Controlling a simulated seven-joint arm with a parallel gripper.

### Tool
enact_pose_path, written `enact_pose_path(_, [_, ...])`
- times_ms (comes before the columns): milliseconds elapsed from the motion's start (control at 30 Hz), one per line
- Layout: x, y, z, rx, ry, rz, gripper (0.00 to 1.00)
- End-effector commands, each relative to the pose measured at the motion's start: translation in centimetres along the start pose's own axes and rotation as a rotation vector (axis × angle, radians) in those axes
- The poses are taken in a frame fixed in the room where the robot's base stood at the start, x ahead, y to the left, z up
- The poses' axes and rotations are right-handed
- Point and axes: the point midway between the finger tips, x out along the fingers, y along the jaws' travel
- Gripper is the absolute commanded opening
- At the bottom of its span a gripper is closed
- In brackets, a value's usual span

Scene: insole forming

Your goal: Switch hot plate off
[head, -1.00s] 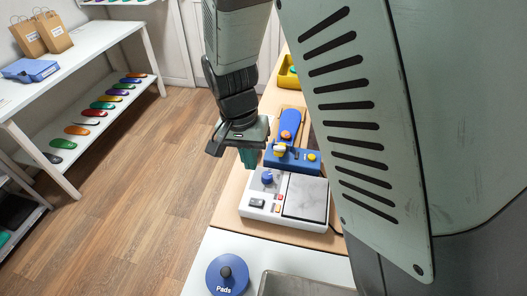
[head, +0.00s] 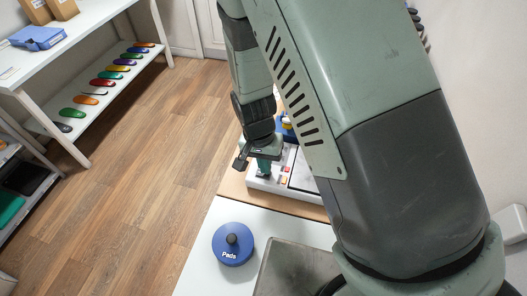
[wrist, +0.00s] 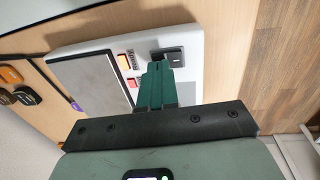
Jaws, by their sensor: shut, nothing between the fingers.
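The hot plate has a white housing (head: 262,184) with a grey plate (head: 303,176), partly hidden by my arm in the head view. My gripper (head: 263,175) is shut and empty, pointing down over the housing's left front part. In the wrist view the green fingertips (wrist: 158,68) are beside the black switch and overlap its edge. I cannot tell whether they touch it.
A blue round "Pads" container (head: 232,246) and a metal tray (head: 290,266) stand on the white table in front. A blue device (head: 287,127) is behind the hot plate, mostly hidden by my arm. Shelves with colored insoles (head: 103,83) stand far left across the floor.

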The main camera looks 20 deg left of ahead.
Motion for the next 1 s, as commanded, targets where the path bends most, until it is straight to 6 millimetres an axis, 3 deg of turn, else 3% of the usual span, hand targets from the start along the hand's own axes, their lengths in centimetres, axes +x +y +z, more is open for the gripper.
enact_pose_path(467, [0.8, 0.0, 0.0, 0.0, 0.0, 0.0, 0.0])
enact_pose_path(667, [2.1, 1.0, 0.0, 0.001, 0.0, 0.003, 0.0])
enact_pose_path(1000, [2.2, 1.2, -0.2, 0.007, 0.002, 0.005, 0.0])
